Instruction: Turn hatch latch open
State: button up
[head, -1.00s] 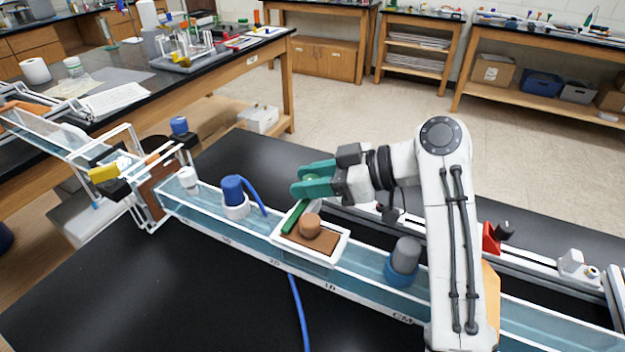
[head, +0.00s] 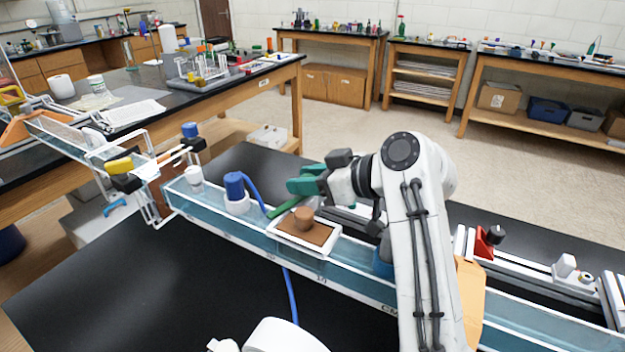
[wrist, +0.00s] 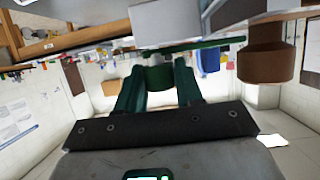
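The hatch (head: 320,246) is a white-rimmed tray shape with a brown panel, set on a long clear channel. A brown round knob (head: 303,218) stands on it. The green latch bar (head: 284,208) lies at its back left corner, its left end past the rim. My gripper (head: 303,180) with teal fingers is just above the bar. In the wrist view, turned upside down, the fingers (wrist: 158,82) stand on either side of the latch's green round post (wrist: 158,77), close against it. The brown knob also shows there (wrist: 267,62), to the right, clear of the fingers.
A blue-capped fitting (head: 235,188) with a blue hose stands left of the hatch on the channel. A blue fitting (head: 382,262) is to the right, partly behind my arm. A red clamp (head: 489,240) is farther right. The black tabletop (head: 130,285) is clear in front.

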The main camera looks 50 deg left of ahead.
jog(key=o, duration=0.4)
jog(key=shift+c, duration=0.2)
jog(key=b+v, duration=0.1)
jog(key=v, duration=1)
jog(key=shift+c, duration=0.5)
